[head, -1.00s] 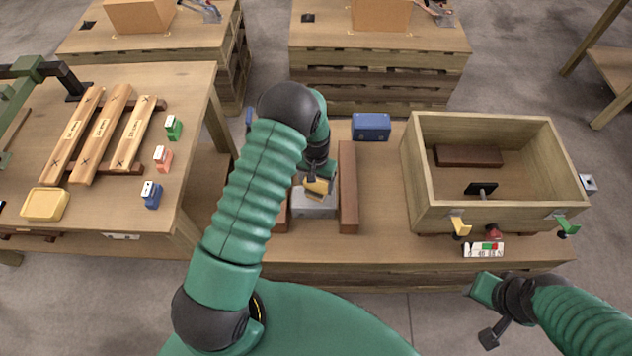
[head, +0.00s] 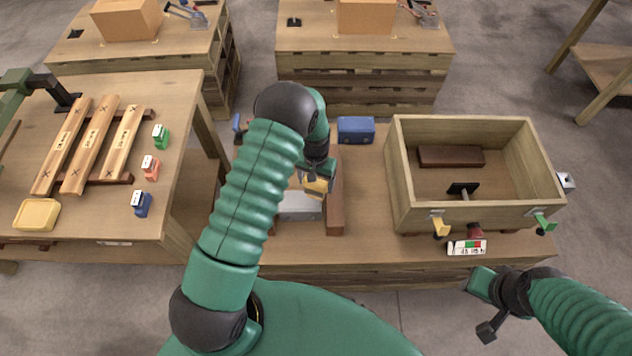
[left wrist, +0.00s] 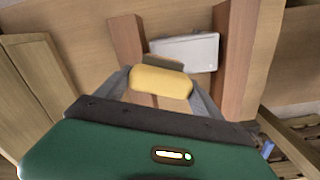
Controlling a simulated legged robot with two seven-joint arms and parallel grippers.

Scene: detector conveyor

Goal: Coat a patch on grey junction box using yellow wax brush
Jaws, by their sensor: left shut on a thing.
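My left gripper (head: 317,172) is shut on the yellow wax brush (head: 315,186), over the right part of the grey junction box (head: 298,208). The left wrist view shows the brush's yellow back (left wrist: 160,82) between the two fingers, with a darker strip along its far edge. The box (left wrist: 190,52) lies beyond it, partly covered by the brush. Whether brush and box touch, I cannot tell. The box sits between two red-brown blocks, the right one (head: 335,210) clearest. My right gripper (head: 484,306) is apart at lower right; its jaw state is unclear.
A blue box (head: 356,130) stands behind the blocks. A wooden crate (head: 470,214) with a brown block and a black-headed tool inside stands to the right, with yellow, red and green clamps at its front. The left table holds boards, small coloured items and a yellow dish (head: 36,215).

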